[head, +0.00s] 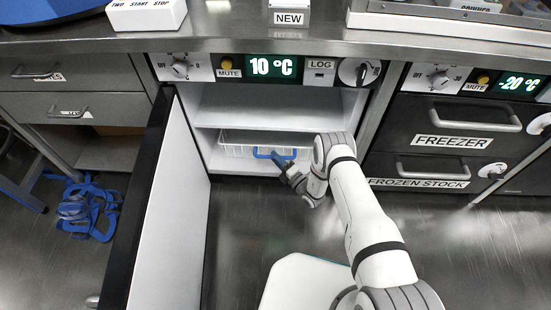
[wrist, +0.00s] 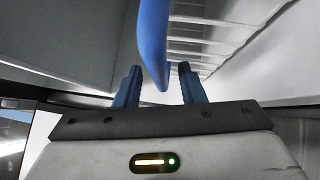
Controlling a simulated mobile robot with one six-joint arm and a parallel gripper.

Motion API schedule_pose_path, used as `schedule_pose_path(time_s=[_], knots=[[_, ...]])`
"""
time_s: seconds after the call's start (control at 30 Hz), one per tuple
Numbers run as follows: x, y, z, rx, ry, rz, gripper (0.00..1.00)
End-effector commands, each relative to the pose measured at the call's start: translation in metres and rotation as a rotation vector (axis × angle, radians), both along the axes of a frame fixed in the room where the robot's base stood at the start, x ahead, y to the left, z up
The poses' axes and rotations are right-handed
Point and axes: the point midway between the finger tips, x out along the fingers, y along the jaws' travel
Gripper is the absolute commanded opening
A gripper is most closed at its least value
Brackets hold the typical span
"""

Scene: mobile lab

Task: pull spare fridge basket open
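The spare fridge basket (head: 236,150) is a white wire basket on the lower level inside the open fridge. Its blue handle (head: 265,153) faces the front. In the wrist view the blue handle (wrist: 153,45) rises between the two fingers of my gripper (wrist: 160,88), with a gap visible on both sides. In the head view my gripper (head: 281,163) is at the handle, in front of the basket. The fingers are apart and not closed on the handle. My arm hides the right end of the basket.
The fridge door (head: 165,210) stands open on the left, reaching toward me. The fridge panel reads 10 °C (head: 271,66). Closed freezer drawers (head: 455,125) are on the right. Blue straps (head: 88,207) lie on the floor at left. The floor before the fridge (head: 250,225) is clear.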

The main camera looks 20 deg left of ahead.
Motion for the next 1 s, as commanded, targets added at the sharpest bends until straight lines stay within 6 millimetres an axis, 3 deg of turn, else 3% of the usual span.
schedule_pose_path(time_s=[0.4, 0.83, 1.0], knots=[[0.0067, 0.0063, 0.0017, 0.000, 0.001, -0.005, 0.35], [0.0070, 0.0056, 0.0016, -0.001, 0.001, -0.005, 0.00], [0.0070, 0.0053, 0.0016, -0.001, 0.001, -0.006, 0.00]])
